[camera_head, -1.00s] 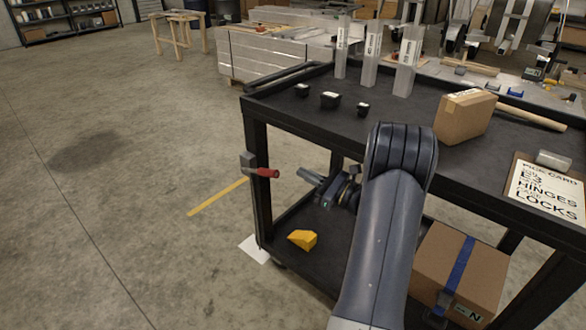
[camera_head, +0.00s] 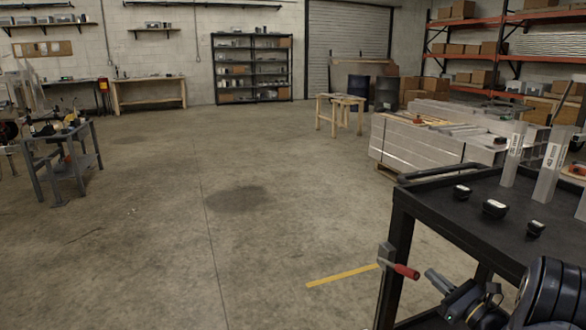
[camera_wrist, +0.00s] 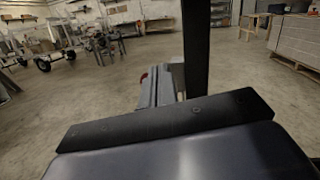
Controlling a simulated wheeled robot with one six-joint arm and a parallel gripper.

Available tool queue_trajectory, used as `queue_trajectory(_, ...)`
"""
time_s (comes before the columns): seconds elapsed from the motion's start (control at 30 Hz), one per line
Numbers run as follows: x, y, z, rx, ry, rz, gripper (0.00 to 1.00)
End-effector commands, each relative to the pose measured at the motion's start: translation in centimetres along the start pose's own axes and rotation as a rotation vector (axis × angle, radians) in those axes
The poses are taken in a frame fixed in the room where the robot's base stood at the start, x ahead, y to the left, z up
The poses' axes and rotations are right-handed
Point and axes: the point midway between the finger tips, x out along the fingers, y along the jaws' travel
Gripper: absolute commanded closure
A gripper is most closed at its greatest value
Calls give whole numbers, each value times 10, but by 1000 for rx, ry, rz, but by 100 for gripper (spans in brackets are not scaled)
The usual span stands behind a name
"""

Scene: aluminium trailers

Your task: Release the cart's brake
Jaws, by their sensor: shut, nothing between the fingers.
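The black cart (camera_head: 466,182) stands at the right in the head view. Its brake lever has a red handle (camera_head: 407,271) on a grey bracket at the near left corner post, and the handle points right and slightly down. My gripper (camera_head: 431,276) is shut and empty, just to the right of the handle's end, with a small gap seeming to show between them. In the wrist view my gripper (camera_wrist: 158,80) shows beside the black cart post (camera_wrist: 195,45). A small bit of the red handle (camera_wrist: 143,76) shows there, mostly hidden behind the fingers.
On the cart top are small black boxes (camera_head: 494,208) and upright metal profiles (camera_head: 551,165). A stack of metal sheets (camera_head: 412,145) stands behind the cart. A yellow line (camera_head: 342,277) marks the floor. The floor left of the cart is clear.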

Motion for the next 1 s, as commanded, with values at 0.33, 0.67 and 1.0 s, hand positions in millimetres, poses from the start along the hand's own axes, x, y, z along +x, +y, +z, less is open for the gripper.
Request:
queue_trajectory(0.33,5,0,-1,1,1,0,100)
queue_trajectory(0.67,11,20,-3,11,14,36,100)
queue_trajectory(1.0,23,69,-7,37,49,126,100)
